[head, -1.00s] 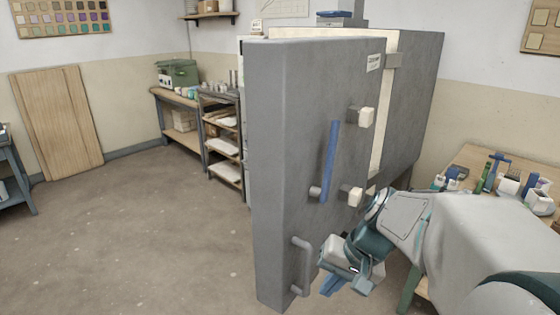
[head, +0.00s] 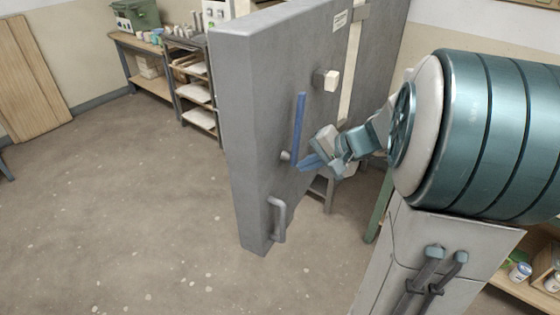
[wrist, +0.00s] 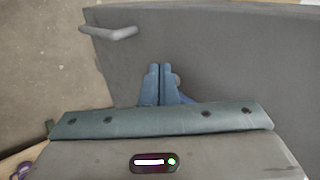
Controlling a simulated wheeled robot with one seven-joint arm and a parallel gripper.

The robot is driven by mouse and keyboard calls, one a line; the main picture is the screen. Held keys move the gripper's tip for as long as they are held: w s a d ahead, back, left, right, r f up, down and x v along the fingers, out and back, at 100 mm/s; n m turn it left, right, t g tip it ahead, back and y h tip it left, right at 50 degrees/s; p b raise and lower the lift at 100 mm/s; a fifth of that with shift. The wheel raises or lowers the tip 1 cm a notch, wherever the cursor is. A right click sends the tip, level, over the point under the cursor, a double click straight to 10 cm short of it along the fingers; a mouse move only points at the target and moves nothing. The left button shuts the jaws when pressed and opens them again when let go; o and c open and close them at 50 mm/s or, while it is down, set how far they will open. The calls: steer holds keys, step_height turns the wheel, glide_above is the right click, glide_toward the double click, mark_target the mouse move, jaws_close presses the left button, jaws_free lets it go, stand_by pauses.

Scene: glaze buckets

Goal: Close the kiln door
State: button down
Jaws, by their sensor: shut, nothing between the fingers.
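The kiln door (head: 255,110) is a thick grey slab standing open, swung out from the kiln, with the pale kiln edge (head: 352,60) behind it on the right. A blue lever (head: 299,125) and a grey bar handle (head: 279,220) sit on its outer face. My gripper (head: 304,163) is shut and empty at that face, by the lever's lower end and above the bar handle. In the wrist view, its blue fingertips (wrist: 160,70) are together in front of the door, and the bar handle (wrist: 110,33) is at upper left. I cannot tell whether the fingertips touch the door.
A shelf rack (head: 195,95) and a wooden bench (head: 145,70) with a green box (head: 136,13) stand behind the door at left. A wooden board (head: 28,75) leans on the wall. The floor (head: 130,190) left of the door is clear.

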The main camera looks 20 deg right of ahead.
mark_target(269, 169)
steer(key=shift+w+a+f+p, duration=0.3)
steer(key=shift+w+a+f, duration=0.2)
steer(key=shift+w+a, duration=0.4)
steer(key=shift+w+a+f+p, duration=0.25)
steer(key=shift+w+a+f, duration=0.3)
steer(key=shift+w+a, duration=0.3)
steer(key=shift+w+a+f+p, duration=0.3)
steer(key=shift+w+a+f, duration=0.2)
steer(key=shift+w+a, duration=0.35)
steer(key=shift+s+a, duration=0.1)
